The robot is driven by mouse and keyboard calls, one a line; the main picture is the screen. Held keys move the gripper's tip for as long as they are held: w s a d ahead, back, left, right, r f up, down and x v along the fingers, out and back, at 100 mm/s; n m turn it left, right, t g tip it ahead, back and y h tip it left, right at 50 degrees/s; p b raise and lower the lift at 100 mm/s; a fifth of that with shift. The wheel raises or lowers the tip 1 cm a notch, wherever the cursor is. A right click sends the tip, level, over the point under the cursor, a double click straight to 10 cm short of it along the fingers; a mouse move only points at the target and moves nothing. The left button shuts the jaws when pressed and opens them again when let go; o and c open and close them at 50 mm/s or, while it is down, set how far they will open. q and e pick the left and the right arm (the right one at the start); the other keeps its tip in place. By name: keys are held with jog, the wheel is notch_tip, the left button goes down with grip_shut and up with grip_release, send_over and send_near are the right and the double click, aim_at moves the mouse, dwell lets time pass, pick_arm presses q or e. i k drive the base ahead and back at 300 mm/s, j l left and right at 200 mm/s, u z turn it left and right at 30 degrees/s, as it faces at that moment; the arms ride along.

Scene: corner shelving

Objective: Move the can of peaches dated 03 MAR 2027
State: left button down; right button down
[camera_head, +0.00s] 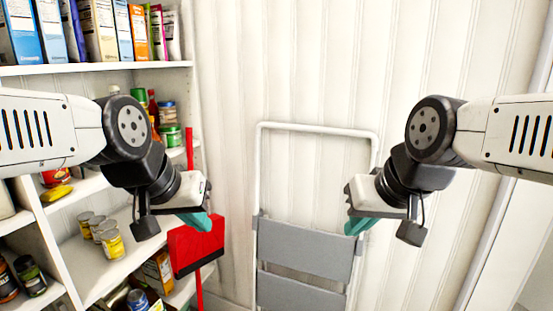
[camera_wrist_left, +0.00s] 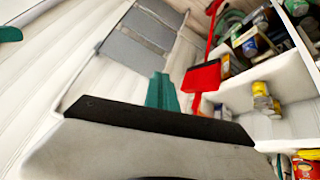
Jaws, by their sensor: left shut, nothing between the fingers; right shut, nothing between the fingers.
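Several small cans with yellow labels (camera_head: 112,244) stand in a group on the middle shelf at the left in the head view. They also show in the left wrist view (camera_wrist_left: 262,90). Their print is too small to read, so I cannot tell which holds peaches or any date. My left gripper (camera_head: 197,220) is shut and empty, in the air to the right of the cans and in front of a red dustpan. Its teal fingers show in the left wrist view (camera_wrist_left: 162,92). My right gripper (camera_head: 359,225) is shut and empty, in front of the folded step ladder.
The white corner shelf (camera_head: 95,69) holds boxes above, jars, and more boxes and jars below. The red dustpan (camera_head: 196,246) stands beside its right edge. A folded grey step ladder (camera_head: 305,247) leans against the white panelled wall (camera_head: 300,60). The space between my grippers is free.

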aim_at(112, 241)
jog(key=u, duration=1.4)
